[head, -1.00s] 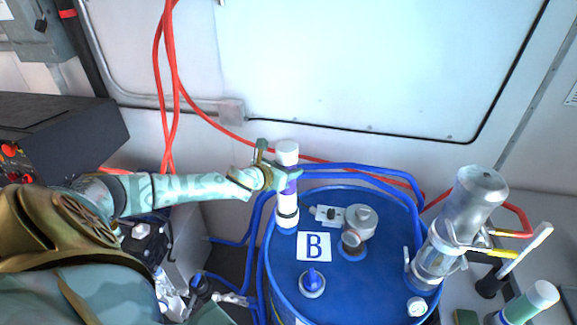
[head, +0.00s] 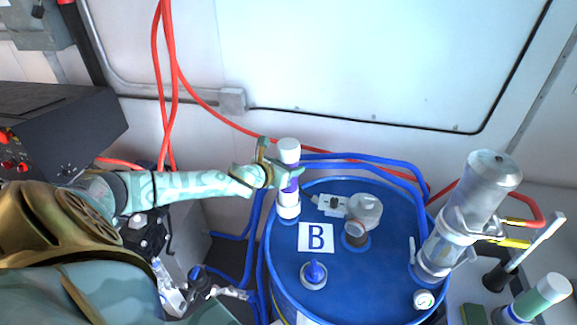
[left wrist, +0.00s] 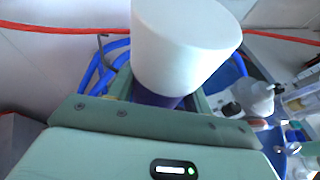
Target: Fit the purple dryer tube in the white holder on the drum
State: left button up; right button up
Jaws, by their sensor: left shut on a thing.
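The purple dryer tube (head: 292,184) stands nearly upright over the left rear edge of the blue drum (head: 345,275). It has a white cap (head: 288,150). My left gripper (head: 283,177) is shut around its purple part, just below the cap. The white holder (head: 288,213) is on the drum top, directly under the tube, in line with it. The tube's lower end meets the holder, but I cannot tell how deep it sits. In the left wrist view the cap (left wrist: 185,45) hides most of the purple body (left wrist: 155,97). My right gripper is not in view.
A card with the letter B (head: 316,237), a blue-tipped fitting (head: 314,274) and a clear-domed fitting (head: 364,212) are on the drum. A clear and metal cylinder (head: 470,210) stands at its right. Blue hoses (head: 370,168) curve behind. A black box (head: 60,135) is at left.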

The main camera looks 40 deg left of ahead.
pick_arm(q)
jog(key=shift+r+p, duration=0.1)
jog(key=shift+p, duration=0.25)
dwell(0.6)
jog(key=shift+f+b, duration=0.45)
jog(key=shift+f, duration=0.2)
jog(key=o, duration=1)
jog(key=shift+s, duration=0.1)
jog(key=p+v, duration=0.5)
jog(key=v, duration=0.6)
